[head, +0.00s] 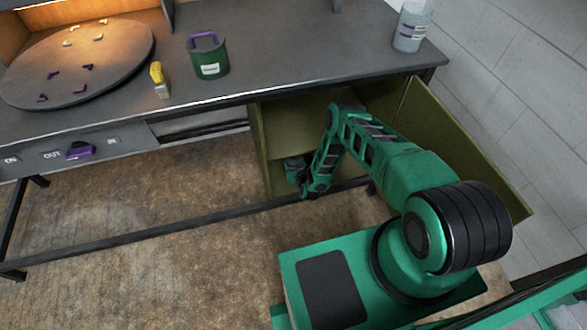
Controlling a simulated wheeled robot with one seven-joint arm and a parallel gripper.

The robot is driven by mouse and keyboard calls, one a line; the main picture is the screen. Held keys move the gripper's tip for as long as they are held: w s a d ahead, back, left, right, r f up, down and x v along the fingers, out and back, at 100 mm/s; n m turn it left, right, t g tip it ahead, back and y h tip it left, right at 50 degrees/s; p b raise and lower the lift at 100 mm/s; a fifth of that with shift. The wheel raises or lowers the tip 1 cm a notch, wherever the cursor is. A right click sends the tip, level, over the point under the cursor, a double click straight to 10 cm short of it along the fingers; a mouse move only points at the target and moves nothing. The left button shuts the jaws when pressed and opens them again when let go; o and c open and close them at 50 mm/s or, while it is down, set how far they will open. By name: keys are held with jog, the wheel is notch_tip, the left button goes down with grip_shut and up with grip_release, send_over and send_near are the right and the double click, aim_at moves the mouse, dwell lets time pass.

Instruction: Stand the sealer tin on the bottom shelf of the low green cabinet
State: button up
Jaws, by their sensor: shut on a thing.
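The low green cabinet (262,150) stands under the right part of the workbench, with its door (455,145) swung open to the right. My gripper (293,172) is low at the cabinet's opening, near its left side. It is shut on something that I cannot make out. My arm hides much of the cabinet's inside, and I cannot see the bottom shelf clearly. A dark green tin (208,58) with a white label and a purple handle stands upright on the bench top, apart from my gripper. I cannot tell whether it is the sealer tin.
The bench top (290,50) also holds a round turntable (75,62) with small parts, a yellow-handled tool (158,80) and a whitish cup (412,25). A dark foot rail (150,236) runs low along the bench.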

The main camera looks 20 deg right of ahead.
jog(key=shift+f, duration=2.45)
jog(key=shift+f, duration=0.1)
jog(key=o, duration=1.3)
jog(key=v, duration=1.2)
jog(key=shift+s, duration=0.1)
